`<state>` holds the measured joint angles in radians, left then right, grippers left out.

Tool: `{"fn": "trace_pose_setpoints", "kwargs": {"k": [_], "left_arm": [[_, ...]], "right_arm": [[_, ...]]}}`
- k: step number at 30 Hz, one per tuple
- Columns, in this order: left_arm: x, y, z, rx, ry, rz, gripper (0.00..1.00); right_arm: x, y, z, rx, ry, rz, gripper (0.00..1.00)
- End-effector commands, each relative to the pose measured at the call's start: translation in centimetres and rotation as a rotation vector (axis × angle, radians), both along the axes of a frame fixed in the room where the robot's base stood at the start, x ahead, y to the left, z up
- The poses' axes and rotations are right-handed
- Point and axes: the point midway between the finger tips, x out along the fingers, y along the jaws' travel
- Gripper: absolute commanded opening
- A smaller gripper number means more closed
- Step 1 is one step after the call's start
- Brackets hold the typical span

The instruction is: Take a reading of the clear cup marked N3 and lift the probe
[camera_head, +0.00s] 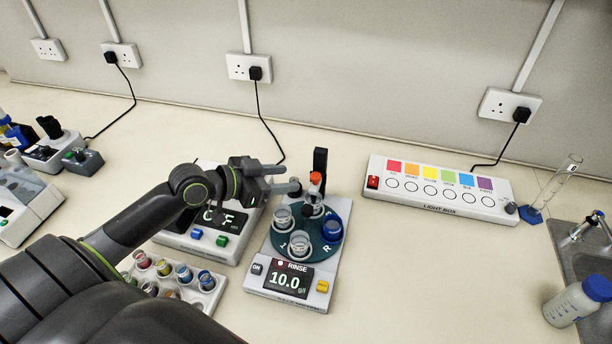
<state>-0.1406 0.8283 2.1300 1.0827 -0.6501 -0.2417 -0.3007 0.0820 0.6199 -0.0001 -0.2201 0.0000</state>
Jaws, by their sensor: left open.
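The meter (258,278) stands in the middle of the bench, its display showing RINSE and 10.0. Its dark teal turntable (318,251) carries a clear cup at the left (283,219), a clear cup at the front (300,244) and a blue cup (332,231) at the right. I cannot read N3 on any cup. The probe (314,188), with an orange-red top, stands over the turntable in front of a black post (320,160). My left gripper (287,179) is open and empty, just left of the probe. My right gripper is not in view.
A second device with a dark display (222,219) stands left of the meter, partly behind my arm. A rack of coloured vials (207,294) sits in front of it. A light box (440,208), a glass cylinder (556,184) and a bottle (578,302) are at the right. The bench right of the meter is clear.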

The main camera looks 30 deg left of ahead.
Motion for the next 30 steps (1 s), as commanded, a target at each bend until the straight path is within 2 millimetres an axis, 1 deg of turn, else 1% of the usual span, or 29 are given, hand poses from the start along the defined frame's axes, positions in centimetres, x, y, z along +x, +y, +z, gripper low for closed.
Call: {"fn": "trace_pose_setpoints", "kwargs": {"k": [10, 15, 21, 29, 30], "left_arm": [[3.3, -2.1, -1.4, -0.006, 0.001, -0.002, 0.44], [4.6, -2.8, -2.1, -0.003, 0.002, 0.000, 0.44], [5.3, -3.2, -2.5, 0.000, 0.001, -0.002, 0.44], [5.3, -3.2, -2.6, 0.000, 0.001, -0.002, 0.44], [5.3, -3.2, -2.6, 0.000, 0.001, -0.002, 0.42]], "right_arm": [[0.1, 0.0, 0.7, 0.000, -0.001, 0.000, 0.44], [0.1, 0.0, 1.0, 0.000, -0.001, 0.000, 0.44], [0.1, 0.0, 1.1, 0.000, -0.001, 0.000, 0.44], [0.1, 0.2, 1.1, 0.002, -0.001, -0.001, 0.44], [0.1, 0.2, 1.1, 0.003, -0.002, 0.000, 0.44]]}}
